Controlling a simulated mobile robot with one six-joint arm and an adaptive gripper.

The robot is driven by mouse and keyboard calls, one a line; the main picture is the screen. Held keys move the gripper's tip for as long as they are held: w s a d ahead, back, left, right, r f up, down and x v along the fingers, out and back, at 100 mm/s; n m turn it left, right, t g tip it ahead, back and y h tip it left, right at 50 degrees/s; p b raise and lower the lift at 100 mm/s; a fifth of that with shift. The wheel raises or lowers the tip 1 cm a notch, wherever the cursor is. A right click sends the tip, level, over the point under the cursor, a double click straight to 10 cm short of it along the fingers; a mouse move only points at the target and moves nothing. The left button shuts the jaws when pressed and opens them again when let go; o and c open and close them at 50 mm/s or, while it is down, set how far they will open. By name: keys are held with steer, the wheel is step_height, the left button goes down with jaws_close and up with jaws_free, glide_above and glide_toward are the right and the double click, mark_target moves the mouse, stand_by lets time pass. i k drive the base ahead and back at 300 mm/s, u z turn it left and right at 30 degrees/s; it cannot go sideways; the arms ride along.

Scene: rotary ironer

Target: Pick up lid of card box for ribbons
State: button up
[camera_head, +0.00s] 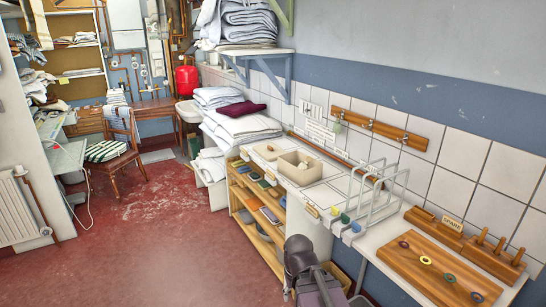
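An open beige card box (300,168) stands on the white tiled worktop along the right wall, with small pale contents. A flatter beige piece (268,151) lies just behind it to the left. It may be the lid, but it is too small to be sure. A dark grey part of my arm shows at the bottom centre, in front of the worktop and well apart from the box. My gripper's fingers cannot be made out.
A wire rack (366,190) with coloured pieces stands right of the box. A wooden board (437,272) with several coloured rings lies at the lower right. Below the worktop is an open wooden shelf (258,215). Folded linen (240,125) is stacked behind. The red floor (150,235) at left is clear.

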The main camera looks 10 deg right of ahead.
mark_target(270, 151)
steer(key=k, duration=0.25)
steer(key=u, duration=0.6)
steer(key=i, duration=1.85)
steer(key=z, duration=0.7)
steer(key=i, duration=0.65)
steer(key=z, duration=0.4)
